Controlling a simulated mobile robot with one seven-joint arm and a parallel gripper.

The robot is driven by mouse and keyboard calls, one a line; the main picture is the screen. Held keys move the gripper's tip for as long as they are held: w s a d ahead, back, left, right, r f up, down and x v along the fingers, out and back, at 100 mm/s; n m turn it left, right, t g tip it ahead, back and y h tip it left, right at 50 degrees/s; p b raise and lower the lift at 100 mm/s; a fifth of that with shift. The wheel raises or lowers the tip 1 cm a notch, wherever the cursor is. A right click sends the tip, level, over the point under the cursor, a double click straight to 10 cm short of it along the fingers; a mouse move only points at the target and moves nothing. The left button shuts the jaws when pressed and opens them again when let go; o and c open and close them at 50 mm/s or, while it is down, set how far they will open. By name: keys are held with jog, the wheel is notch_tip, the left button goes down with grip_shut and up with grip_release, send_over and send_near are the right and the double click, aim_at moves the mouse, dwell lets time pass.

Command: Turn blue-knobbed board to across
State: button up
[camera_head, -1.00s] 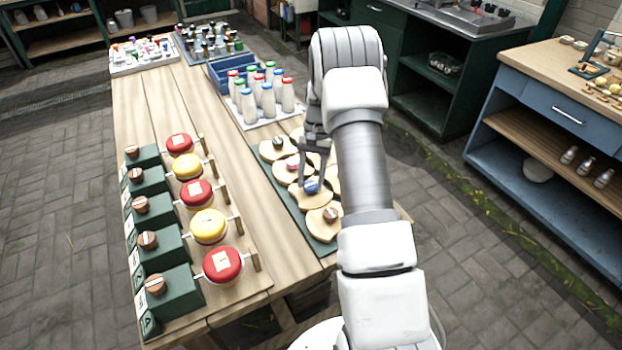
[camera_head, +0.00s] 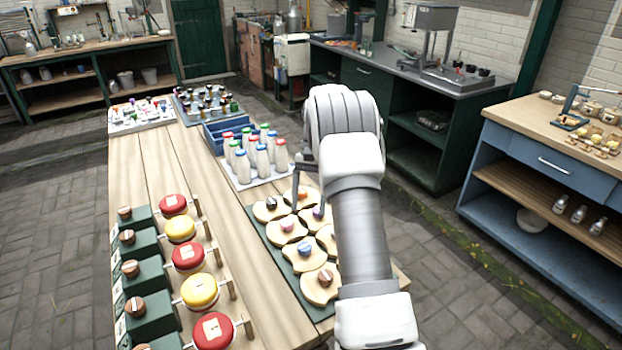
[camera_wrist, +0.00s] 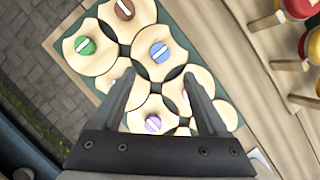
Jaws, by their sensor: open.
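The blue-knobbed board (camera_head: 303,263) is a pale wooden piece with scooped sides, lying among similar boards on a green mat (camera_head: 264,234). Its blue knob (camera_head: 305,249) has a white stripe. In the wrist view the blue-knobbed board (camera_wrist: 143,48) is just beyond my fingertips, and the stripe on its knob (camera_wrist: 159,52) runs slantwise. My gripper (camera_wrist: 158,78) is open and empty above the boards, apart from the blue knob. In the head view only one finger of it (camera_head: 297,190) shows clearly; my arm hides the rest and some boards.
Neighbouring boards with green (camera_wrist: 85,46), brown (camera_wrist: 124,9) and purple (camera_wrist: 153,123) knobs lie close around. Red and yellow round pieces (camera_head: 188,256) stand on the table's left side. Capped bottles (camera_head: 262,158) stand behind the mat. A bare table strip lies between the mat and round pieces.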

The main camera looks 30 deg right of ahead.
jog(key=v, duration=0.6)
jog(key=shift+r, duration=0.3)
jog(key=shift+w, duration=0.1)
